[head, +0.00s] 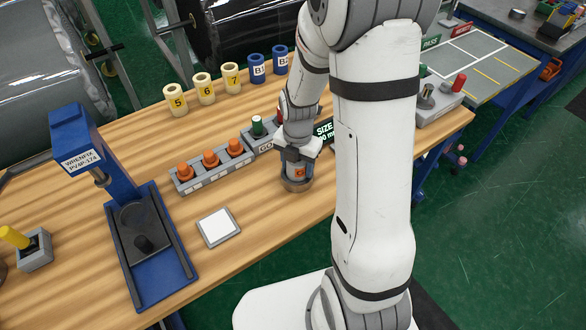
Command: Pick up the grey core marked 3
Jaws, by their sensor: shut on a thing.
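My gripper (298,156) points down near the table's right part and is shut on a grey core (292,174). The core is a short upright grey cylinder with a small orange label facing the camera; the mark on the label is too small to read surely. Its upper part is hidden by the gripper. A brown round base (296,186) shows at its lower end; I cannot tell whether the core rests on it or is just above. No other grey core shows clearly.
Yellow rolls marked 5, 6, 7 (205,88) and blue rolls (257,69) stand along the back edge. A grey rack with orange plugs (211,165) is left of my gripper. A blue press (145,240) and white pad (218,228) stand left. Bare wood lies between.

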